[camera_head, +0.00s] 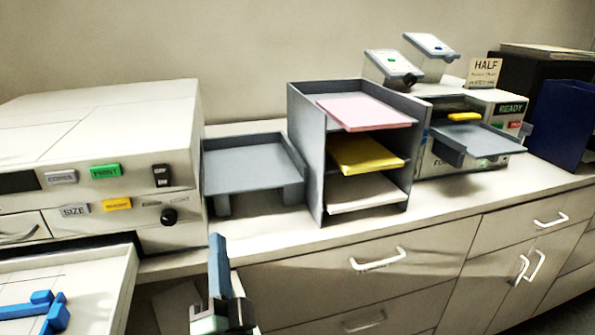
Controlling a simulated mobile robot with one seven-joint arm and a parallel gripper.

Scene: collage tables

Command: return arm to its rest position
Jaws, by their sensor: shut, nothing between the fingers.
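My gripper (217,245) rises into the bottom of the head view, left of the middle. Its blue fingers are together and point up in the picture, with nothing seen between them. Its lower part is grey and dark and is cut off by the frame edge. It appears in front of the lower cabinets, apart from the counter things. The rest of my arm is out of view.
A white tray (112,280) with blue pieces (40,312) is near left. Behind it stands a white machine (165,120). Further right are a grey side tray (250,165), a paper rack (310,160), another machine (510,108) and a blue bin (562,125). White cabinets (330,290) are below.

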